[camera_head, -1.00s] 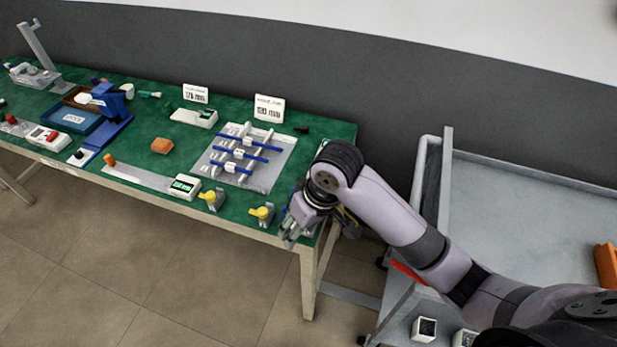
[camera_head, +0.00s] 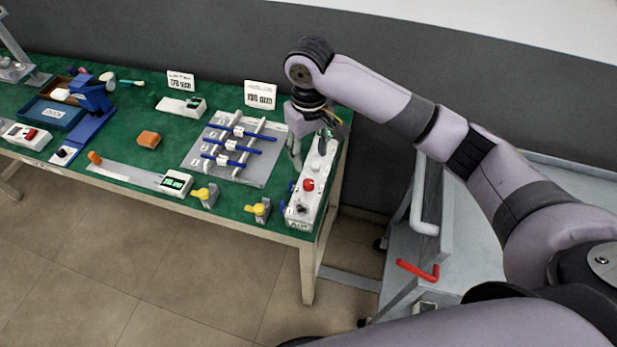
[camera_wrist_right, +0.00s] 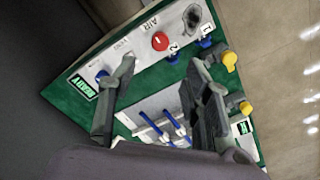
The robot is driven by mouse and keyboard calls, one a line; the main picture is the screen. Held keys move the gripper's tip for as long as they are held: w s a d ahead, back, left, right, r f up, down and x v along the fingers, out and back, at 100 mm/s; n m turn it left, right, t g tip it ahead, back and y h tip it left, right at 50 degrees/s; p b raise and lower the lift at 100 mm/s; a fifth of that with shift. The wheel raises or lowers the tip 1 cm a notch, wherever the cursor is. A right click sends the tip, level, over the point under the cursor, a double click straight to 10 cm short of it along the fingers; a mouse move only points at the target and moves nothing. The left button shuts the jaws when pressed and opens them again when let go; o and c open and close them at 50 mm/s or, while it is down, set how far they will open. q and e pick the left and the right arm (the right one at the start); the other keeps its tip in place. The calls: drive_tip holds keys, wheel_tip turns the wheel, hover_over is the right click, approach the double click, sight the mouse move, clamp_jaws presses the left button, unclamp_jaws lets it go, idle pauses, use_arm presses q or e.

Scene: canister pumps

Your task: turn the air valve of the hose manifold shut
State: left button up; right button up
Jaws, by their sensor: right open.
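The hose manifold (camera_head: 318,178) is a pale box at the right end of the green table. Its top carries a red knob (camera_head: 308,184) and a dark knob (camera_head: 301,207) near the front end. In the right wrist view the red knob (camera_wrist_right: 160,41) and a grey knob (camera_wrist_right: 192,17) show, with the word AIR printed close by. Blue fittings (camera_wrist_right: 206,42) marked 1 and 2 line one side. My right gripper (camera_head: 310,148) points down, open and empty, over the manifold's rear part; its fingers (camera_wrist_right: 160,72) are apart. My left gripper is out of view.
Left of the manifold lies a grey plate (camera_head: 190,160) with blue rods in white holders. Yellow-knobbed fittings (camera_head: 258,209) stand along the front edge. A grey cart (camera_head: 392,258) with a red handle is at the right. A wall is behind the table.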

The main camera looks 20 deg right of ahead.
sight(309, 182)
wheel_tip(309, 182, down, 11)
drive_tip(key=shift+f+p, duration=0.15)
drive_tip(key=shift+p, duration=0.3)
drive_tip(key=shift+c, duration=0.4)
clamp_jaws()
